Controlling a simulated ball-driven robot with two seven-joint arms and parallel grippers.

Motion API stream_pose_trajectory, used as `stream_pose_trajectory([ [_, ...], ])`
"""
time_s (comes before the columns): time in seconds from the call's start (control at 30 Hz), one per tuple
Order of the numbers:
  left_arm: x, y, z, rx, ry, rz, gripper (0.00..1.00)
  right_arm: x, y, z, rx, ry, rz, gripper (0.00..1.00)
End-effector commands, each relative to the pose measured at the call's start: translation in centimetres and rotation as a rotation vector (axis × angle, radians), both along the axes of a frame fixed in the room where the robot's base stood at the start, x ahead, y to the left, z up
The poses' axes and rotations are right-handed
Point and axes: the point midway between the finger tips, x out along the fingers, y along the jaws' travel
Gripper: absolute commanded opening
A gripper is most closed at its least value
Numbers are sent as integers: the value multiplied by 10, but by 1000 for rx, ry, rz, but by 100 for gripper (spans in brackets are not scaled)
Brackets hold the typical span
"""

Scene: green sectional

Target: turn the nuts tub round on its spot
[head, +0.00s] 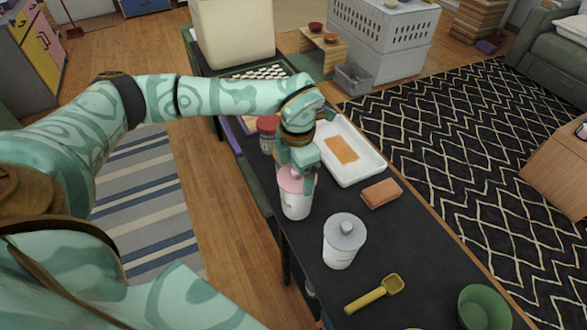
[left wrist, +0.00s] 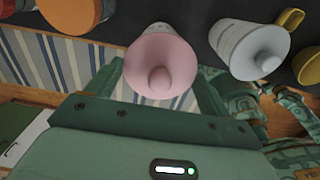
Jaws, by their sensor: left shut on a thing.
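A white tub with a pink knobbed lid (head: 296,203) stands upright on the dark table near its left edge. My left gripper (head: 297,175) comes down from above and is shut on this tub at its lid. In the left wrist view the pink lid (left wrist: 160,66) sits between the two fingers. A white tub with a grey lid (head: 344,240) stands to its right and nearer, apart from it; it also shows in the left wrist view (left wrist: 252,50). I cannot read which tub is labelled nuts. My right gripper is not in view.
A red-lidded jar (head: 268,132) stands behind the held tub. A white tray (head: 351,165) and an orange-brown block (head: 381,193) lie to the right. A yellow scoop (head: 375,293) and a green bowl (head: 484,308) are at the near end. Bare table lies between the block and scoop.

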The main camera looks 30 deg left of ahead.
Motion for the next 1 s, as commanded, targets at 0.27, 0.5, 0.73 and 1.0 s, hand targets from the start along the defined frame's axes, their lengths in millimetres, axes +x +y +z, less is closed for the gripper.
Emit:
stream_pose_trajectory([
  [0.27,9,-5,-10,-1,-2,0,59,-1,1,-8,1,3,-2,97],
  [0.5,17,-9,-17,-1,-1,-1,59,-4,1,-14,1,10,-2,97],
  [0.73,24,-14,-25,-1,-1,-1,59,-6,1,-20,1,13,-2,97],
  [1.0,32,-18,-33,-1,-2,-1,59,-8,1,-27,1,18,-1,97],
])
